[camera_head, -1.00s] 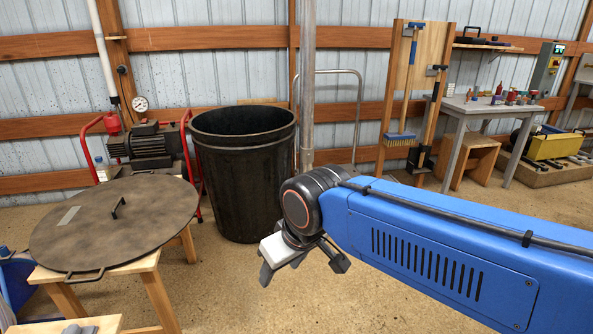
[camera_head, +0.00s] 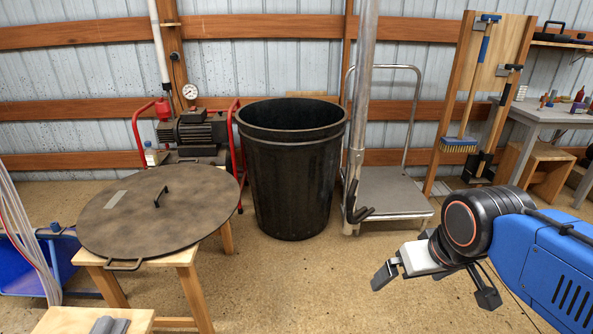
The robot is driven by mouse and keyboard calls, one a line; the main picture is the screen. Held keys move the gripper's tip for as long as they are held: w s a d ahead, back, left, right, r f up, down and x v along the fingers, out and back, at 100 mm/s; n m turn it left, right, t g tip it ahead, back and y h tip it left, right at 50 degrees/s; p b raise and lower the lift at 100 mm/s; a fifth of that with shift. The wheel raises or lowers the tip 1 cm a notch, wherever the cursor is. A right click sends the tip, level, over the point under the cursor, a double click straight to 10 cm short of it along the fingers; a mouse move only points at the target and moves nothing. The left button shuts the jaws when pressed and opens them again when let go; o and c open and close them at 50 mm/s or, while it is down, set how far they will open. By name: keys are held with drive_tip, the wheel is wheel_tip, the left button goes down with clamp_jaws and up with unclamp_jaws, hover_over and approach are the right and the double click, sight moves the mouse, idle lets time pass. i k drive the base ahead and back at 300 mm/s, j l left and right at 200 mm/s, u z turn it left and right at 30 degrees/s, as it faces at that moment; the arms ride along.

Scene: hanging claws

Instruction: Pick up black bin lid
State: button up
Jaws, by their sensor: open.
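The black bin lid (camera_head: 140,225) is a large, round, dusty dark disc. It lies flat on a wooden stool (camera_head: 188,275) at the left. A black handle (camera_head: 161,197) stands up near its middle, and a loop handle shows at its front rim. A pale label is on its upper left. The black bin (camera_head: 292,175) stands upright and open behind it to the right. My gripper (camera_head: 432,296) is at the lower right, open and empty, pointing down and left. It is well apart from the lid and the bin.
A metal pole (camera_head: 359,120) with a dark hook stands right of the bin, before a flat trolley (camera_head: 395,192). A red-framed compressor (camera_head: 190,135) is behind the lid. A blue crate (camera_head: 25,262) and hanging cables (camera_head: 22,235) are at far left. The middle floor is clear.

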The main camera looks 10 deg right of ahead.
sight(158, 211)
drive_tip(key=i+l, duration=0.15)
drive_tip(key=i, duration=0.55)
drive_tip(key=i+l+z, duration=0.1)
drive_tip(key=i, duration=0.6)
drive_tip(key=i+u, duration=0.2)
drive_tip(key=u, duration=0.25)
drive_tip(key=i+l+u, duration=0.15)
drive_tip(key=u, duration=0.35)
drive_tip(key=i+l+u, duration=0.15)
drive_tip(key=u, duration=0.3)
drive_tip(key=i+l+u, duration=0.1)
drive_tip(key=l+u, duration=0.25)
drive_tip(key=u, duration=0.15)
drive_tip(key=i+l+u, duration=0.1)
drive_tip(key=l+u, duration=0.15)
drive_tip(key=u, duration=0.2)
drive_tip(key=l+u, duration=0.3)
drive_tip(key=u, duration=0.2)
